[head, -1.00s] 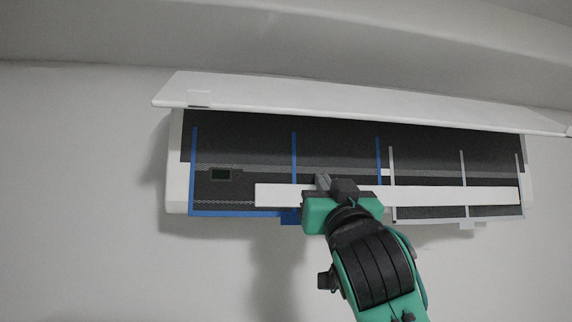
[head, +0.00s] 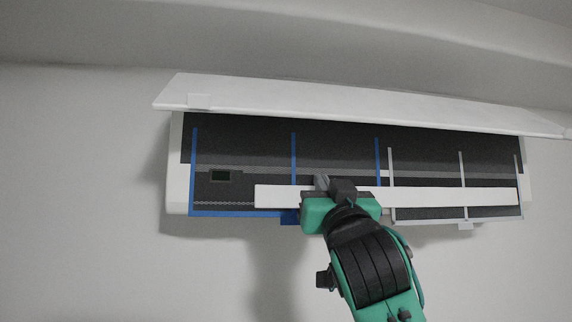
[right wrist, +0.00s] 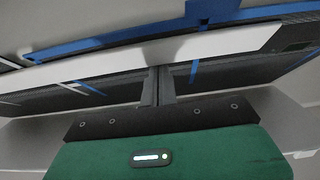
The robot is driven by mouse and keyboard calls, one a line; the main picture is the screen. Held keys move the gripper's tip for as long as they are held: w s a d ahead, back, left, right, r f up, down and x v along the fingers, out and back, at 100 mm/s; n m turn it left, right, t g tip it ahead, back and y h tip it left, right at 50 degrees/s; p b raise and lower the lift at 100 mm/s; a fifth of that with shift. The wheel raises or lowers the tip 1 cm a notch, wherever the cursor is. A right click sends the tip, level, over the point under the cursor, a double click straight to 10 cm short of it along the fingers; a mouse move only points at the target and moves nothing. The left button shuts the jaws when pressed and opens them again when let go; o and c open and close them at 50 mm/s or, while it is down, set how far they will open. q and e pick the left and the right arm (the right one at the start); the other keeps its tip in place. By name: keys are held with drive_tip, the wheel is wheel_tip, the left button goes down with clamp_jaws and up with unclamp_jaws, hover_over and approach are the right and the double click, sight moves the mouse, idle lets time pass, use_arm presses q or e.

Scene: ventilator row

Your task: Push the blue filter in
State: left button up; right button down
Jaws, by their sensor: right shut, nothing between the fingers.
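The blue filter (head: 240,213) is a dark mesh with a blue frame, in the left half of the white wall unit. Its blue upright ribs and lower edge show; its lower right part is hidden by my right gripper and a white bar. Its blue tab (head: 290,217) sticks out below, just left of my gripper. My right gripper (head: 322,183) is shut and empty, in front of the unit at the bar. In the right wrist view the closed fingers (right wrist: 157,85) point toward the unit, and the blue tab (right wrist: 210,12) shows at the top. My left gripper is not in view.
The white bar (head: 440,196) runs across the unit's front. A grey-framed filter (head: 463,175) fills the right half. The white cover (head: 350,100) is raised above the opening. A small dark panel (head: 222,176) is at the left. The wall below is bare.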

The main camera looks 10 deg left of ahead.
sight(318, 148)
drive_tip(key=shift+w+r, duration=0.1)
drive_tip(key=shift+r, duration=2.85)
drive_tip(key=shift+s+f, duration=0.15)
drive_tip(key=shift+s, duration=0.1)
drive_tip(key=shift+s+d, duration=0.15)
drive_tip(key=shift+s, duration=0.15)
drive_tip(key=shift+b, duration=0.3)
drive_tip(key=shift+w+f+b, duration=0.1)
drive_tip(key=shift+f+b, duration=0.25)
drive_tip(key=shift+f, duration=0.1)
wheel_tip(318, 148, down, 5)
drive_tip(key=b, duration=0.4)
